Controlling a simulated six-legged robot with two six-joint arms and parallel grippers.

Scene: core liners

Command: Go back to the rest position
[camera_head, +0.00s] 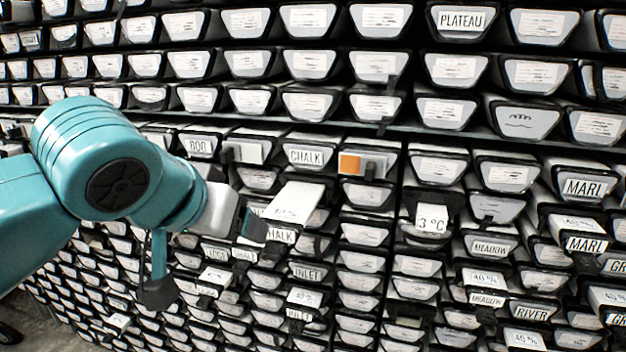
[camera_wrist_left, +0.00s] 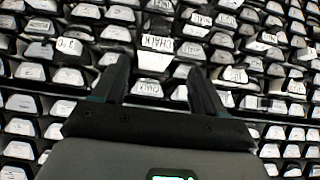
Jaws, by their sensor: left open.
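My left arm comes in from the left in the head view, and my left gripper (camera_head: 205,262) hangs in front of the rack of core liners. Its two fingers are apart and one points toward the protruding white liner (camera_head: 290,203) above a CHALK label (camera_head: 281,236). In the left wrist view the open fingers (camera_wrist_left: 157,78) show dark on both sides, with nothing gripped between them. A CHALK label (camera_wrist_left: 158,44) and a white liner end show beyond the fingertips. I cannot tell whether a finger touches any liner. My right gripper is not in view.
Rows of liner ends fill the rack. An orange-marked block (camera_head: 349,164) sits at the upper middle. A patch of floor (camera_head: 32,318) shows at bottom left.

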